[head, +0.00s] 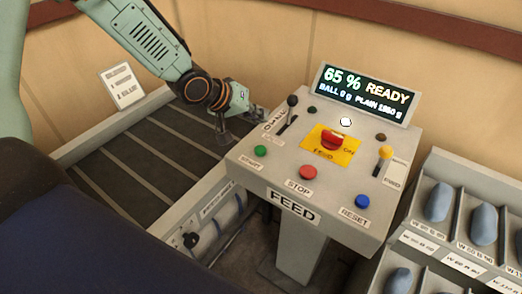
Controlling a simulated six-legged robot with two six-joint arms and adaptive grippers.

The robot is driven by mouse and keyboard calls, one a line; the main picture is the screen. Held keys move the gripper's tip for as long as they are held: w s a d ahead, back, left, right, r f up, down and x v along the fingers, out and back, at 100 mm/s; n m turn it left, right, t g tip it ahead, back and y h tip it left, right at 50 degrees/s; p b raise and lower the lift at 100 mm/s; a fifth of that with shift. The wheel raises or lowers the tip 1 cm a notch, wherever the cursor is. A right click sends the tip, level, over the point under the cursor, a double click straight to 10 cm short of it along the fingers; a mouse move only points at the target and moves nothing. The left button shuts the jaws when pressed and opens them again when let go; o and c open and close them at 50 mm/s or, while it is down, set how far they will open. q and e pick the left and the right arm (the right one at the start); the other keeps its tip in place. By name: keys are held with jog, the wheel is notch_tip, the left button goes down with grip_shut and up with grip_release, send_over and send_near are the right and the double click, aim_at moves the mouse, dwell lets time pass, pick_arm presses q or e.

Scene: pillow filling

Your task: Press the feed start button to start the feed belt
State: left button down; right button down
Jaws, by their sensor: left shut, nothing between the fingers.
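The green start button (260,151) sits at the left front of the grey feed panel (278,172), above a label reading START. My left gripper (226,136) is shut and empty beside the panel's left edge, up and to the left of the green button and apart from it. The feed belt (145,145) is dark with pale cross strips and lies left of the panel, partly behind my arm. My right gripper is not in view.
The panel also carries a red stop button (308,172), a blue reset button (362,202), a red emergency knob (332,140), a black lever (290,105) and a yellow lever (384,156). A display (367,92) reads 65 % READY. A rack (458,222) holds blue-grey items at right.

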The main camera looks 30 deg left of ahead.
aim_at(258, 150)
pick_arm(q)
notch_tip(258, 150, down, 3)
jog(key=shift+s+a+r+b, duration=0.1)
jog(key=shift+s+r+b, duration=0.05)
jog(key=shift+b, duration=1.1)
notch_tip(258, 150, down, 3)
jog(key=b, duration=0.3)
jog(key=shift+r, duration=0.15)
jog(key=shift+f+b, duration=0.85)
jog(key=shift+f, duration=0.45)
